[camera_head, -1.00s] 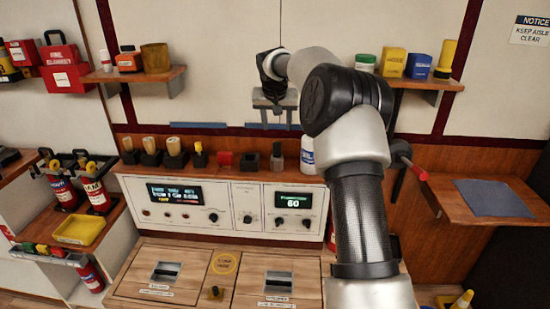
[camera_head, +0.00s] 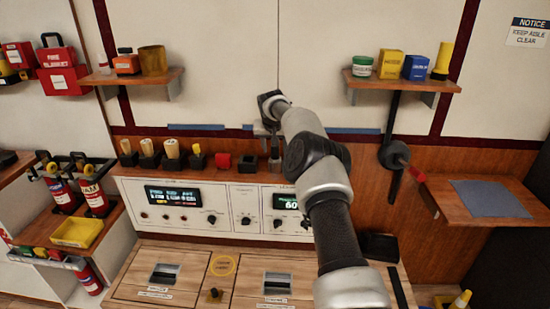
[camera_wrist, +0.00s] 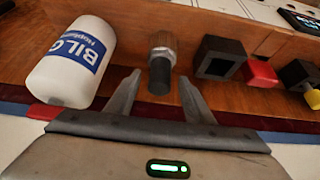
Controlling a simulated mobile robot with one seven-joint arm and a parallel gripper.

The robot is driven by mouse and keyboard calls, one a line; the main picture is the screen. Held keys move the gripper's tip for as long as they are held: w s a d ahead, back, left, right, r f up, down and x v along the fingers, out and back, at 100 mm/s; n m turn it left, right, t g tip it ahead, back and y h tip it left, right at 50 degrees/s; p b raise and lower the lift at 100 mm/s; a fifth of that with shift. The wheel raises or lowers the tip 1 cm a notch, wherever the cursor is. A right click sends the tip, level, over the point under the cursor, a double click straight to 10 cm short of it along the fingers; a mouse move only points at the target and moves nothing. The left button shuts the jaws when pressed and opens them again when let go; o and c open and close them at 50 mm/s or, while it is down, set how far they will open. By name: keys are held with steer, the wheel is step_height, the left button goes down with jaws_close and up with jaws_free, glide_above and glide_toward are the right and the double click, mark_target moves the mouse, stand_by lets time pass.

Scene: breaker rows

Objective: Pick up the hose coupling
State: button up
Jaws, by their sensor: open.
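The hose coupling, by its look a short grey cylinder with a ribbed metal upper part and dark end (camera_wrist: 160,66), stands on the wooden shelf. In the head view it is a small grey piece (camera_head: 275,163), partly hidden by my arm. My gripper (camera_wrist: 158,82) is open. In the wrist view one finger is on each side of the coupling's dark end, with gaps visible. I cannot tell whether the fingertips reach past it. In the head view my gripper (camera_head: 268,138) is just above the shelf and partly hidden.
A white bottle with a blue label (camera_wrist: 72,62) stands close beside the coupling. A black open-topped block (camera_wrist: 218,58) and a red block (camera_wrist: 260,74) are on its other side. The control panel (camera_head: 165,207) lies below the shelf. The side table (camera_head: 492,197) holds a flat blue-grey mat.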

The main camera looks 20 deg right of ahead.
steer(key=shift+w+d+f, duration=0.1)
steer(key=shift+w+f, duration=0.15)
steer(key=shift+f, duration=0.2)
jaws_close()
steer(key=shift+r, duration=0.2)
step_height(320, 180, up, 11)
steer(key=p, duration=0.5)
steer(key=shift+p, duration=0.4)
step_height(320, 180, up, 8)
steer(key=p, duration=0.9)
steer(key=shift+f, duration=0.1)
